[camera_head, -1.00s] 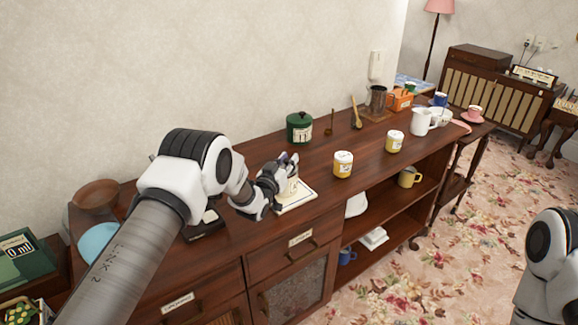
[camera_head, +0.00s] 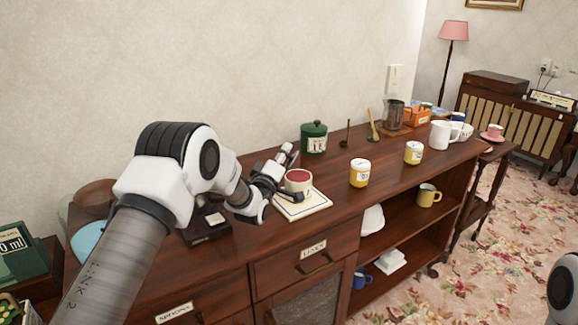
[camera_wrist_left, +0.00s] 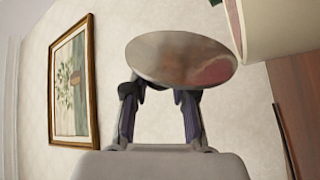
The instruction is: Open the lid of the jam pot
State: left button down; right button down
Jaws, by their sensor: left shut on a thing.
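The jam pot (camera_head: 298,187), small and cream, stands upright on a pale square board (camera_head: 305,209) on the wooden sideboard. Its top is open and red jam (camera_head: 298,175) shows inside. My left gripper (camera_head: 286,153) is just behind and above the pot's left side. In the left wrist view it (camera_wrist_left: 158,95) is shut on a round, shiny lid (camera_wrist_left: 175,58), held tilted and apart from the pot. Part of the pale pot (camera_wrist_left: 280,25) shows at that view's upper right. My right gripper is out of view.
A green lidded pot (camera_head: 314,139) stands behind the jam pot. Yellow-and-white jars (camera_head: 360,173) (camera_head: 414,153) stand to the right. A dark box (camera_head: 206,230) lies to the left. Bare sideboard top lies between the jam pot and the first jar.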

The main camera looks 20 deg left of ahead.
pick_arm(q)
jog(key=shift+s+a+f+n+y+b, duration=0.15)
jog(key=shift+a+n+y+b, duration=0.4)
jog(key=shift+n+b, duration=0.55)
jog(key=shift+a+f+n+y+b, duration=0.25)
jog(key=shift+a+n+y+b, duration=0.4)
jog(key=shift+n, duration=0.85)
jog(key=shift+s+a+f+n+y+b, duration=0.1)
jog(key=shift+a+f+n+y+b, duration=0.25)
jog(key=shift+n+b, duration=0.8)
jog(key=shift+a+r+n, duration=0.15)
jog(key=shift+n, duration=0.1)
jog(key=c, duration=0.9)
grip_release()
jog(key=shift+w, duration=0.1)
jog(key=v, duration=1.2)
